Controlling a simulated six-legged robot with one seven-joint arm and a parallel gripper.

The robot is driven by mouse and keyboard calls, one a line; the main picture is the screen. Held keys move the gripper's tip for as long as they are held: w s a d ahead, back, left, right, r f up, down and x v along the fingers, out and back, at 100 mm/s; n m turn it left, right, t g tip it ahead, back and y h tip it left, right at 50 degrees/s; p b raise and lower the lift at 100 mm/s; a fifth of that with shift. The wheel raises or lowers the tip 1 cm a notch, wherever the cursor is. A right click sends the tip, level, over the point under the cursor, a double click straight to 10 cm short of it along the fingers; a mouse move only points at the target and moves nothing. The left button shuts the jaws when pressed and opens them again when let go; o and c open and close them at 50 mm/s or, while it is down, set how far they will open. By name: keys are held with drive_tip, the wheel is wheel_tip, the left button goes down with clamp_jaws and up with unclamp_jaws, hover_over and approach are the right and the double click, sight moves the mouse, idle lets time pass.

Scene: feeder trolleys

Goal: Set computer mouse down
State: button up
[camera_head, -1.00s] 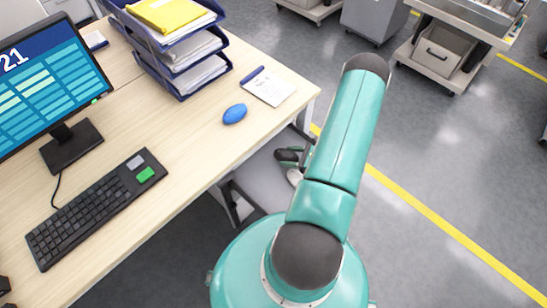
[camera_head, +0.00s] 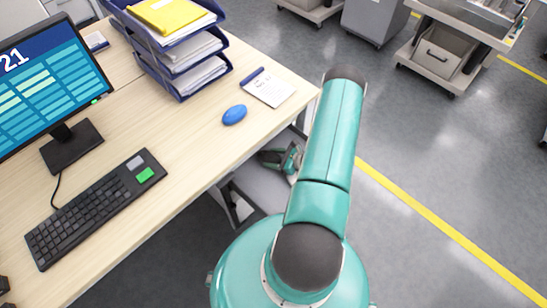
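A blue computer mouse (camera_head: 235,115) lies on the wooden desk (camera_head: 190,135) near its right end, with nothing touching it. My gripper (camera_head: 270,157) shows only in small part, low beside the desk's front edge and partly behind my teal arm. It is apart from the mouse, below and to the right of it in the picture. Its fingers are too small and hidden to tell whether they are open or shut.
A notepad with a pen (camera_head: 268,87) lies behind the mouse. A blue paper tray stack (camera_head: 180,80) stands at the back. A keyboard (camera_head: 95,210) and monitor (camera_head: 50,80) are to the left. A trolley (camera_head: 445,50) stands on the floor at the back right.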

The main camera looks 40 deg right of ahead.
drive_tip(key=o, duration=0.3)
drive_tip(key=shift+r, duration=0.1)
drive_tip(key=v, duration=1.2)
